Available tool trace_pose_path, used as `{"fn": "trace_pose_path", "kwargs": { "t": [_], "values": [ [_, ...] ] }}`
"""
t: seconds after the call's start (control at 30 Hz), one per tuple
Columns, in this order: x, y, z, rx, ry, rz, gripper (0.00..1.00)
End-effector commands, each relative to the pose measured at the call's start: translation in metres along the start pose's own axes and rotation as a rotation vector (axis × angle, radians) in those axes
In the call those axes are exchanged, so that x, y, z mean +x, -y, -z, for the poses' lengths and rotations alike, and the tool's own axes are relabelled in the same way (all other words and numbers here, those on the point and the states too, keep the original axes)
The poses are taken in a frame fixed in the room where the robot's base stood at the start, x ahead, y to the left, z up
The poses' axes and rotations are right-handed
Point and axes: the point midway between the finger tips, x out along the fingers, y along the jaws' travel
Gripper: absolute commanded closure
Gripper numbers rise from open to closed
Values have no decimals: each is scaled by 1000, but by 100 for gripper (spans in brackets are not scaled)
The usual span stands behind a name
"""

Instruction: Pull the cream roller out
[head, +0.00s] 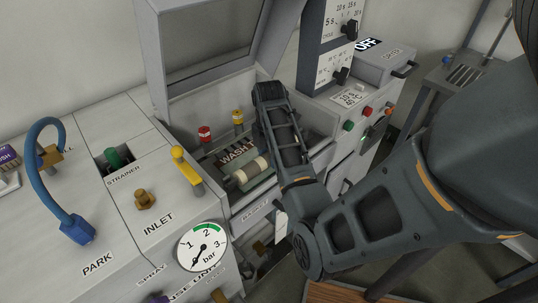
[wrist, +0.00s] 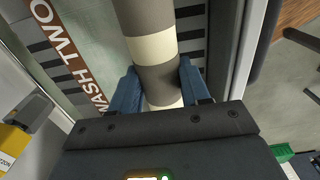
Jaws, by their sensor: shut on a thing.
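The cream roller (head: 248,173) lies in the open wash bay of the machine, beside the WASH TWO label (head: 237,153). In the wrist view the roller (wrist: 152,47) shows cream and grey-brown bands and runs up between my fingers. My gripper (wrist: 160,82) has its two blue fingers closed on either side of the roller, near its lower end in that view. In the head view my forearm and wrist hide the fingers and the roller's right end. I cannot tell whether the roller is still seated in its supports.
A raised lid (head: 205,45) stands behind the bay. A red-capped post (head: 204,133) and a yellow-capped post (head: 238,117) stand at the bay's back. A yellow lever (head: 186,165) and a gauge (head: 202,246) are to the left. A control panel (head: 345,97) is to the right.

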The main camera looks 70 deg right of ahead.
Motion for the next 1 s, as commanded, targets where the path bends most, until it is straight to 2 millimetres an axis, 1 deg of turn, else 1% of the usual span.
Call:
{"fn": "trace_pose_path", "kwargs": {
  "t": [1.0],
  "values": [
    [-12, 0, 0, 0, 0, 1, 88]
  ]
}}
